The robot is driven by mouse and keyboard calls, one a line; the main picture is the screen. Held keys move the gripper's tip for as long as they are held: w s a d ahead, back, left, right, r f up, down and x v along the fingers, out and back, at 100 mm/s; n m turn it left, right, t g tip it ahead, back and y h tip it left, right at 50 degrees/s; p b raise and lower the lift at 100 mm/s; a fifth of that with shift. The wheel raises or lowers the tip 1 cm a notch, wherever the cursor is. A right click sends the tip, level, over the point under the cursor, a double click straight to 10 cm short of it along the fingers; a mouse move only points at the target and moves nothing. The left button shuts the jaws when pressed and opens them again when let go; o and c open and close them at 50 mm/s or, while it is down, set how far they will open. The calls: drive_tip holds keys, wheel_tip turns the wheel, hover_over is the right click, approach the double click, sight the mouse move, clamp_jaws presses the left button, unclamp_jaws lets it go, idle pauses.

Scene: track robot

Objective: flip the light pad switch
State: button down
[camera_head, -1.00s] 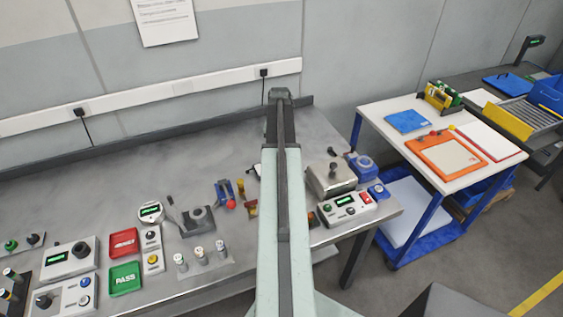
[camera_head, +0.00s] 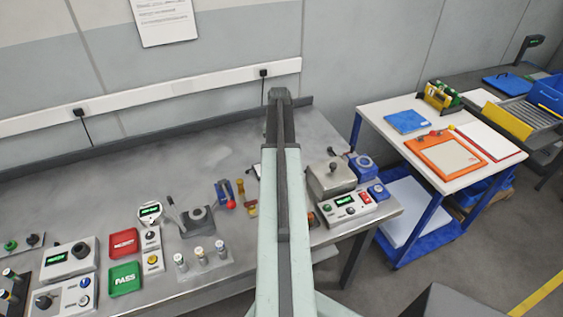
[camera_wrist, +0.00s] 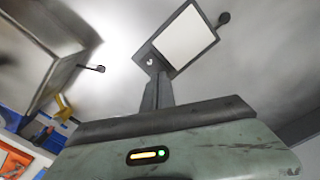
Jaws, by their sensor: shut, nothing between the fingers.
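In the wrist view a flat white panel in a dark frame (camera_wrist: 186,40), which looks like the light pad, lies on the grey bench. A small dark round knob on a short stalk (camera_wrist: 223,18) stands at its upper right corner; I cannot tell for sure that it is the switch. My gripper (camera_wrist: 153,68) shows as a dark narrow shape, shut and empty, overlapping the pad's lower left corner in the picture. Whether it touches the pad cannot be told. In the head view my own arm covers the middle of the bench, and I cannot make out the pad there.
A metal box (camera_head: 332,178) with a control unit (camera_head: 347,207) stands right of my arm. Left of it are a lever press (camera_head: 197,220), a red tray (camera_head: 123,243) and a green tray (camera_head: 125,278). A white-topped trolley (camera_head: 385,140) stands right. The bench's back is clear.

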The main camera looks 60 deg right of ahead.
drive_tip(key=shift+f+b, duration=0.9)
idle(0.3)
wheel_tip(320, 180, up, 7)
drive_tip(key=p, duration=0.7)
idle(0.3)
